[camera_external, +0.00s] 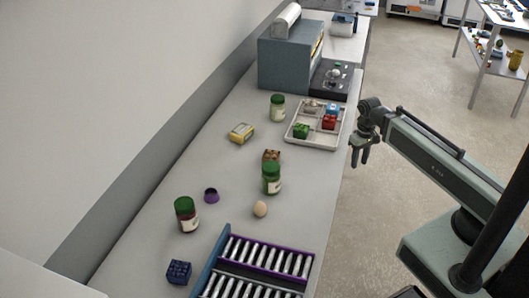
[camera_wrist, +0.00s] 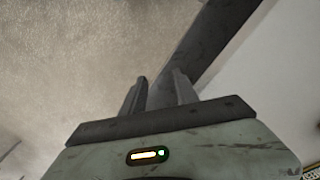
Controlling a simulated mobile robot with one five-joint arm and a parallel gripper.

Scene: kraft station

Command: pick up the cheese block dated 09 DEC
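A small yellow block with a pale label (camera_external: 241,132) lies on the bench, left of the tray. It looks like the cheese block, but I cannot read any date on it. My gripper (camera_external: 360,160) hangs beyond the right edge of the bench, below and right of the tray and well apart from the block. In the wrist view my gripper (camera_wrist: 158,82) shows two fingers apart with nothing between them. The block is not in the wrist view.
A tray (camera_external: 292,138) holds coloured blocks near the right edge. Green-lidded jars (camera_external: 278,108), (camera_external: 271,178), (camera_external: 187,215), a brown block (camera_external: 271,156), an egg (camera_external: 260,209), a purple cap (camera_external: 211,195), a blue block (camera_external: 178,271) and a purple-edged rack (camera_external: 313,262) stand on the bench.

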